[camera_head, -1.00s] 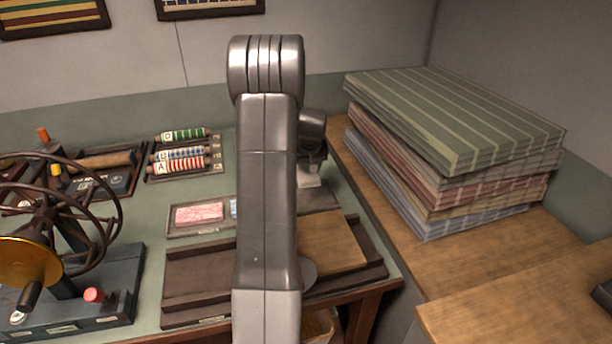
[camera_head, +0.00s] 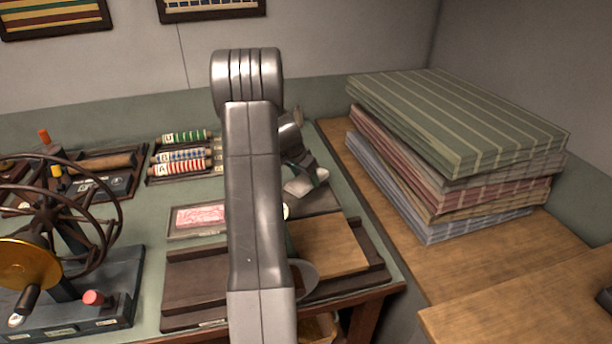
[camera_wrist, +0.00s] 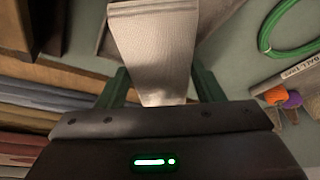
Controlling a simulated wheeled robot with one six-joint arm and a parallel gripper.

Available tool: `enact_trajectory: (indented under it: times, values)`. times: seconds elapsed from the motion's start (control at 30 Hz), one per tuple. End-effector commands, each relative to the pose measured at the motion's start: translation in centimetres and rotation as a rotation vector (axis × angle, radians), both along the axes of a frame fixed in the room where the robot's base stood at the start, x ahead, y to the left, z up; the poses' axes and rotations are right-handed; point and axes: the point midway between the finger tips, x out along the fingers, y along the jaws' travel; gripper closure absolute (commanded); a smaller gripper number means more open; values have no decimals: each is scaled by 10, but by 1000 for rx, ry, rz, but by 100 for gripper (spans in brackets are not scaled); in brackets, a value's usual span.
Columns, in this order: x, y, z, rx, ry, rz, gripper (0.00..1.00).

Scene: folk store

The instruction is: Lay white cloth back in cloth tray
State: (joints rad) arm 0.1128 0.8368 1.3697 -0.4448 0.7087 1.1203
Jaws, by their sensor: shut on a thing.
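The white cloth (camera_wrist: 152,45) hangs between the green fingers of my gripper (camera_wrist: 160,88), which is shut on its near end. In the head view the cloth (camera_head: 307,184) shows as a small pale tilted piece under my gripper (camera_head: 300,163), over a dark flat slab at the back right of the table. A shallow tray (camera_head: 174,237) with a pink-red patterned piece (camera_head: 200,217) lies left of my arm. It may be the cloth tray; its right part is hidden behind my arm.
A wooden board (camera_head: 335,245) in a dark frame lies in front of the slab. A spool rack (camera_head: 156,178) and a spoked wheel (camera_head: 75,215) stand left. Striped folded fabrics (camera_head: 450,120) are stacked right. A green cord loop (camera_wrist: 268,35) shows in the wrist view.

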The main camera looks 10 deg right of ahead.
Motion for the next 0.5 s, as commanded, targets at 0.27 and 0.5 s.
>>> enact_trajectory:
  times: [0.27, 0.5]
  values:
    - [4, 2, -3, 0, -1, -193, 62]
    - [4, 3, -9, 1, -1, -219, 62]
